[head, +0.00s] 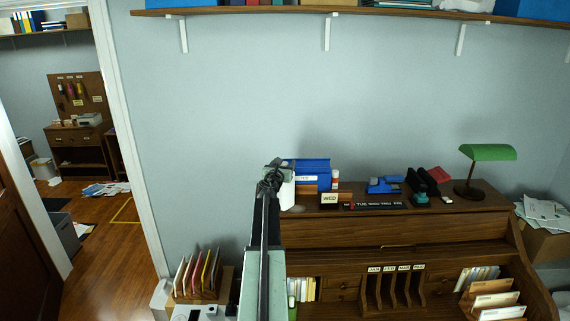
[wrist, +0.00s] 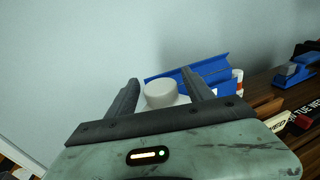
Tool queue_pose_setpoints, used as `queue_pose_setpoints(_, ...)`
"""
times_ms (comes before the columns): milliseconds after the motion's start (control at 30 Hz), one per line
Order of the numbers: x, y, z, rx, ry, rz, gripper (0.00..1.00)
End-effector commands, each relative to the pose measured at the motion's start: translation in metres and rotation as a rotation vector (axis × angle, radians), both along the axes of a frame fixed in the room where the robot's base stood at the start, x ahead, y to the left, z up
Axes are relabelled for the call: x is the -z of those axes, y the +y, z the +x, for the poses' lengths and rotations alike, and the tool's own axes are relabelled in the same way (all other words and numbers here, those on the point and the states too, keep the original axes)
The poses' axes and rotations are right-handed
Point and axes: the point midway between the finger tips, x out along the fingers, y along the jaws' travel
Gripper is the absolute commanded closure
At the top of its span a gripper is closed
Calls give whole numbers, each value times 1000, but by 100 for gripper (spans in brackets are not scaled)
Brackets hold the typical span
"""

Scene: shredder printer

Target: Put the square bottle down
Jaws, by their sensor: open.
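The square bottle is white with a round pale cap (wrist: 160,94). In the head view part of its white body (head: 287,194) shows at the left end of the desk's top shelf (head: 440,201), just right of my arm. My gripper (head: 273,174) is above it; in the wrist view my gripper (wrist: 162,77) is open, one finger on each side of the cap. A gap shows between the cap and each finger. The bottle looks upright. Its base is mostly hidden, so I cannot tell for certain that it rests on the shelf.
A blue binder (head: 312,166) stands close behind and right of the bottle. A WED block (head: 329,198), blue stapler (head: 384,185) and green lamp (head: 487,153) line the shelf further right. The wall is close behind. A file rack (head: 197,275) stands at lower left.

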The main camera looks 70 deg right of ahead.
Motion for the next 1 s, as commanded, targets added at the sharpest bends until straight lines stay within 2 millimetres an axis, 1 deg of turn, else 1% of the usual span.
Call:
queue_pose_setpoints(33,-1,19,-3,-1,0,0,40)
queue_pose_setpoints(100,-2,38,-6,0,0,0,40)
queue_pose_setpoints(200,-3,62,-9,0,0,0,40)
queue_pose_setpoints(333,-4,85,-11,-1,0,0,40)
queue_pose_setpoints(400,-5,93,-12,-1,0,0,40)
queue_pose_setpoints(500,-5,98,-12,0,0,0,40)
queue_pose_setpoints(833,-4,100,-9,-1,-9,3,40)
queue_pose_setpoints(867,-3,103,-5,-1,-26,9,40)
queue_pose_setpoints(933,3,120,20,2,-127,47,40)
queue_pose_setpoints(967,8,133,37,6,-200,77,40)
queue_pose_setpoints(1000,17,156,64,14,-319,133,40)
